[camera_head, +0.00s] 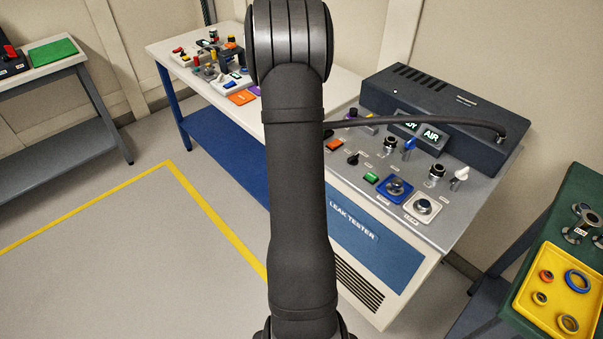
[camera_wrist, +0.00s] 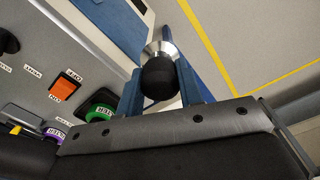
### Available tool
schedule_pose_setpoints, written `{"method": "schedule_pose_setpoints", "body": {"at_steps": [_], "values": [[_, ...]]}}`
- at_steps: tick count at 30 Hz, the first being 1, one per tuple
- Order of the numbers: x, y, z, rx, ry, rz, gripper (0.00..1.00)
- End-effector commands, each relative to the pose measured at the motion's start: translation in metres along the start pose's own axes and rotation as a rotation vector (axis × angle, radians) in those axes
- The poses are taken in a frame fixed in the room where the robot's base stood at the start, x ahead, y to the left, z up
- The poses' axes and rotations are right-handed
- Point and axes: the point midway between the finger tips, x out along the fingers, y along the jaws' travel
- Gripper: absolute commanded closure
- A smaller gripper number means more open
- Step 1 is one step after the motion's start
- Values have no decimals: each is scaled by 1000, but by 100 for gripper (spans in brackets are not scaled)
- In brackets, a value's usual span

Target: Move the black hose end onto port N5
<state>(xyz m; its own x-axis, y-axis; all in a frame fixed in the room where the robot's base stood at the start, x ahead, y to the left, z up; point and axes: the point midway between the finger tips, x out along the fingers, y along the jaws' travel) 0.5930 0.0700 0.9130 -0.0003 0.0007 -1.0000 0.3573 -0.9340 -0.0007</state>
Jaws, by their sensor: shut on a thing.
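The black hose (camera_head: 430,121) runs from the right end of the leak tester (camera_head: 440,105) leftward until it passes behind my arm. In the wrist view my gripper (camera_wrist: 160,84) is shut on the hose end (camera_wrist: 158,80), a round black piece with a silver metal collar (camera_wrist: 160,48). The blue fingers stand on either side of it, and it appears held above the panel's edge. The gripper is hidden behind my arm in the head view. Two dark-topped metal fittings, one left (camera_head: 390,145) and one right (camera_head: 437,173), stand on the panel. I cannot read which port is N5.
The panel (camera_head: 452,205) carries a blue-handled valve (camera_head: 409,146), a white-handled valve (camera_head: 459,178), a blue-framed button (camera_head: 395,188) and an orange switch (camera_wrist: 67,91). A white bench (camera_head: 180,52) with small parts is at left. A yellow tray (camera_head: 530,304) is at right.

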Motion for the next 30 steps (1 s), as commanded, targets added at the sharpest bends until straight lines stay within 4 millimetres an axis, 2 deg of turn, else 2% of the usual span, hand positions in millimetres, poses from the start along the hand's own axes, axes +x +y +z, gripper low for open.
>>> {"method": "schedule_pose_setpoints", "body": {"at_steps": [2,5,12,17,21,24,27,30], "values": [[-19,5,-15,-24,5,-1,94],[-38,25,-28,-19,5,-2,94],[-60,108,-31,108,4,-4,94],[-75,174,-16,227,5,-4,94],[-92,235,10,340,5,-5,94],[-104,269,29,409,5,-5,94],[-114,294,47,462,5,-5,94],[-121,310,60,497,4,-5,94]]}}
